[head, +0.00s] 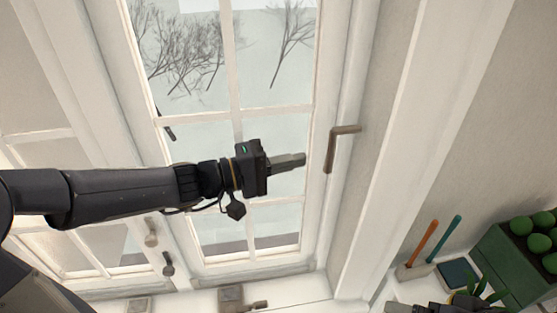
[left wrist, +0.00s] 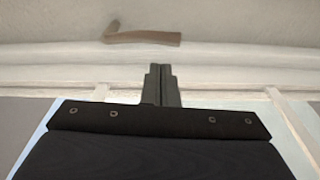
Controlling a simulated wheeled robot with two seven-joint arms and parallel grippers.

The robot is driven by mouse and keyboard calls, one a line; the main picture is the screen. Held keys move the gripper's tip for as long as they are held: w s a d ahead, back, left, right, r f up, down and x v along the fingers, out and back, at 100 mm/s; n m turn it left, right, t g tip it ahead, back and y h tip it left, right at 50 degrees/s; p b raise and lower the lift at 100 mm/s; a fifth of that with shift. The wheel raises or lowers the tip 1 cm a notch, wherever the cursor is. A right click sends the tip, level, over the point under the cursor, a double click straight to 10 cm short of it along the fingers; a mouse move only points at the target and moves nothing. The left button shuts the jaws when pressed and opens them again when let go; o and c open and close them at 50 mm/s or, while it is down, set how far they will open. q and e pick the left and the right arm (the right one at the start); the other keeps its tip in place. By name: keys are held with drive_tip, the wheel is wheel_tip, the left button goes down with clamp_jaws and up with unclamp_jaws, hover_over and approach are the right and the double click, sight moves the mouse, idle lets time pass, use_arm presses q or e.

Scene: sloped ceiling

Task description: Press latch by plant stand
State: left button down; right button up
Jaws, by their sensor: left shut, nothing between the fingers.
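The latch (head: 330,150) is a bronze L-shaped handle on the white frame at the right side of the window, in the head view. It also shows above my fingertips in the left wrist view (left wrist: 150,38). My left gripper (head: 303,159) points right towards the latch, shut and empty, with a small gap between its tips and the handle. In the left wrist view its shut fingers (left wrist: 160,70) lie below the latch, apart from it. The plant stand (head: 508,268) is a green box with round green plants at the lower right. My right gripper (head: 405,307) is mostly cut off at the bottom edge.
A holder (head: 414,271) with an orange and a teal handle stands left of the plant stand, beside a dark blue block (head: 457,273). Other handles (head: 151,232) (head: 168,264) are on the left window frame. A grey fitting (head: 232,298) sits low below the window.

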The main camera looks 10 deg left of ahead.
use_arm(q)
drive_tip(key=x, duration=0.5)
drive_tip(key=shift+p, duration=0.35)
drive_tip(key=shift+a, duration=0.15)
